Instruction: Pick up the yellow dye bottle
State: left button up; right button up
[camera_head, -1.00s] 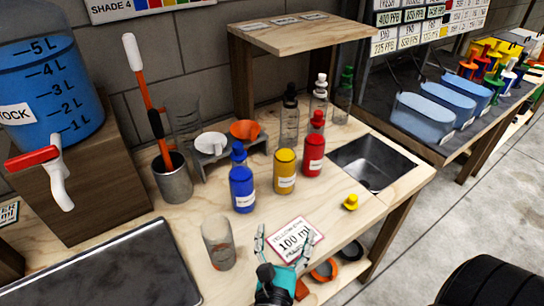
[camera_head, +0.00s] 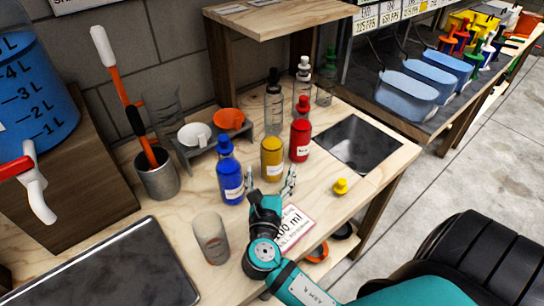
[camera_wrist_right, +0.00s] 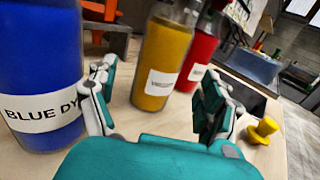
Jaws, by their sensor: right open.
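The yellow dye bottle (camera_head: 271,158) stands upright on the wooden bench, between the blue dye bottle (camera_head: 229,174) and the red dye bottle (camera_head: 299,138). It has no cap on it. My right gripper (camera_head: 271,182) is open and empty, just in front of the yellow bottle. In the right wrist view the yellow bottle (camera_wrist_right: 163,58) shows beyond and between the open fingers (camera_wrist_right: 160,100), apart from them. A yellow cap (camera_head: 341,187) lies on the bench to the right. My left gripper is not in view.
The blue bottle (camera_wrist_right: 42,75) is close beside the left finger in the wrist view. A grey cup (camera_head: 211,238) and a printed card (camera_head: 294,228) are near the front edge. Clear bottles (camera_head: 273,108) stand behind. A sink (camera_head: 355,145) is at right.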

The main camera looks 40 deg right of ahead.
aim_at(271, 166)
jog(key=shift+w+d, duration=0.25)
jog(key=shift+w, duration=0.05)
jog(key=x, duration=0.4)
jog(key=shift+w+d, duration=0.35)
jog(key=shift+w, duration=0.1)
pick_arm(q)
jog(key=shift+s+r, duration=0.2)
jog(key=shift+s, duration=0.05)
pick_arm(e)
jog(key=c, duration=1.5)
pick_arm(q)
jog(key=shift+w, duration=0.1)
pick_arm(e)
jog(key=shift+c, duration=0.3)
jog(key=shift+r, duration=0.15)
